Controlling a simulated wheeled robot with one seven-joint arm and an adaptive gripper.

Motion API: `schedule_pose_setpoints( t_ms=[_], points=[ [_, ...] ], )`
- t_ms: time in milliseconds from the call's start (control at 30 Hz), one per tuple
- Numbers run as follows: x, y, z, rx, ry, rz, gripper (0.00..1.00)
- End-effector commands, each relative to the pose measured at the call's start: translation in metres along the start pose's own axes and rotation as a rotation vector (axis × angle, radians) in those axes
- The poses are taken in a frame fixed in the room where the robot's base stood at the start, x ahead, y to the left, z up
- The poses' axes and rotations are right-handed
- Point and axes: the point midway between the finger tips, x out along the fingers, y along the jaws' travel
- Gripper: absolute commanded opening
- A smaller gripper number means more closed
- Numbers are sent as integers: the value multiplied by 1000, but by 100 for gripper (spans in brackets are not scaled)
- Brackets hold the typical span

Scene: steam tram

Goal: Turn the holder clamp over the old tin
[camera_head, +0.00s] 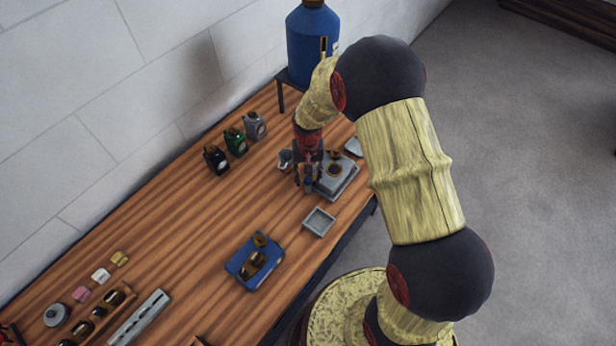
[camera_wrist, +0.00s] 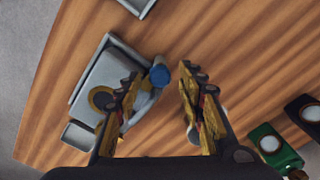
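My gripper (camera_head: 308,178) points down over the far part of the wooden bench, beside a low grey device (camera_head: 338,180). In the wrist view my gripper (camera_wrist: 160,92) is open, its two fingers wide apart. A grey piece with a blue round end (camera_wrist: 159,76) shows between the fingers, nearer the left one, and seems apart from them; it may be the holder clamp. The left finger hides part of it and of the grey device (camera_wrist: 103,75). A small square grey tray (camera_head: 319,221), possibly the old tin, lies in front of the device; its edge shows in the wrist view (camera_wrist: 146,9).
Black (camera_head: 215,159), green (camera_head: 235,142) and grey (camera_head: 254,125) canisters stand along the wall side. A small grey vessel (camera_head: 285,160) is left of my gripper. A blue tray (camera_head: 250,271) with brown items lies nearer. The bench middle is clear.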

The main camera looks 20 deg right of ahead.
Motion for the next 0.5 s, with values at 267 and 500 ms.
schedule_pose_setpoints(
  t_ms=[267, 500],
  points=[
    [7, 0, 0, -1, 0, 0, 39],
    [7, 0, 0, -1, 0, 0, 31]
  ],
)
